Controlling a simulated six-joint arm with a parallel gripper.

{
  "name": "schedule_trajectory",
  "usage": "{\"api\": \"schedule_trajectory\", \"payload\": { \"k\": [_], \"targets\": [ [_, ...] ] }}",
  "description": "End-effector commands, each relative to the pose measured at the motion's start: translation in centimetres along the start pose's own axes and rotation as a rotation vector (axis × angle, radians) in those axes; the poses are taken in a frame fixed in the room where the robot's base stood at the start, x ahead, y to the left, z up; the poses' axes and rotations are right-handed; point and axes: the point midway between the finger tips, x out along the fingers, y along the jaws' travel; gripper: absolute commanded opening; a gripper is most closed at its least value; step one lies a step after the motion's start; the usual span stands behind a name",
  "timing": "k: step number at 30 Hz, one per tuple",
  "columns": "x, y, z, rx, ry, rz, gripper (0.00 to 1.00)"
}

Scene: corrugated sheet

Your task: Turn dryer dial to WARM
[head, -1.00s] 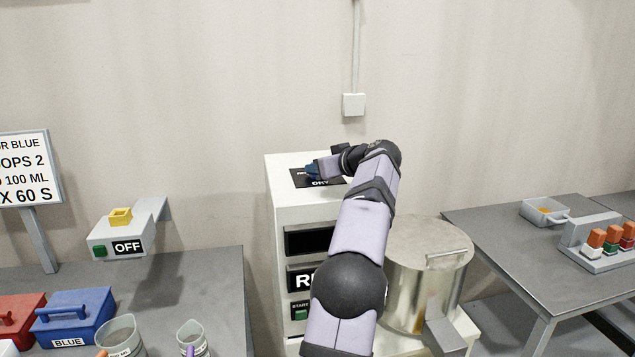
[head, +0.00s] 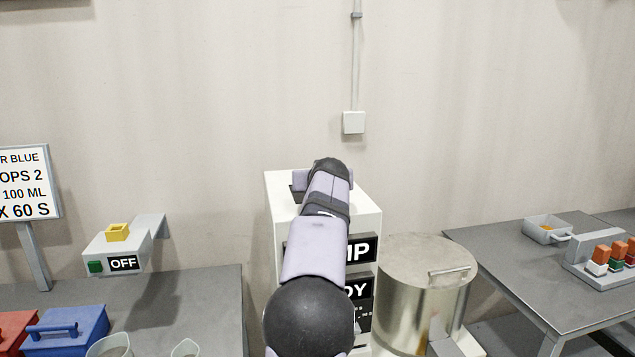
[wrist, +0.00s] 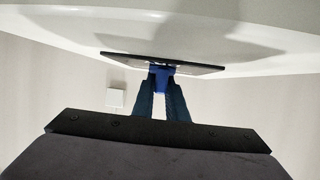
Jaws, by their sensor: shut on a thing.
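The dryer (head: 370,212) is a white cabinet against the wall. Its black dial plate (head: 296,193) is mostly hidden behind my arm in the head view. In the wrist view the plate (wrist: 200,68) shows nearly edge-on against the white top. My gripper (wrist: 162,82) is shut on the blue dial knob (wrist: 161,70) at the plate. The dial's setting and any WARM mark cannot be read. My arm hides the gripper in the head view.
A steel pot with a lid (head: 425,285) stands just right of the dryer. A grey table (head: 525,270) is farther right. A wall-mounted unit labelled OFF (head: 122,263) and a blue box (head: 75,325) are at left. A white box (head: 354,122) is on the wall behind.

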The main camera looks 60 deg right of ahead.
Motion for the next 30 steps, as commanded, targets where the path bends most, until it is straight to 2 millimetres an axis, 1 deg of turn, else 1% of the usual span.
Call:
{"api": "schedule_trajectory", "payload": {
  "k": [1, 15, 16, 17, 18, 26, 30],
  "targets": [
    [-0.11, -0.08, -0.23, 0.0, 0.004, 0.004, 0.0],
    [-0.06, -0.06, -0.14, 0.004, 0.003, 0.012, 0.0],
    [-0.06, -0.05, -0.14, 0.004, 0.003, 0.012, 0.2],
    [-0.06, -0.05, -0.14, 0.004, 0.003, 0.012, 0.27],
    [-0.06, -0.05, -0.13, 0.004, 0.003, 0.012, 0.31],
    [-0.03, -0.02, -0.04, 0.005, 0.001, 0.012, 0.31],
    [-0.42, -0.01, 0.01, 0.005, 0.002, 0.012, 0.31]
  ]
}}
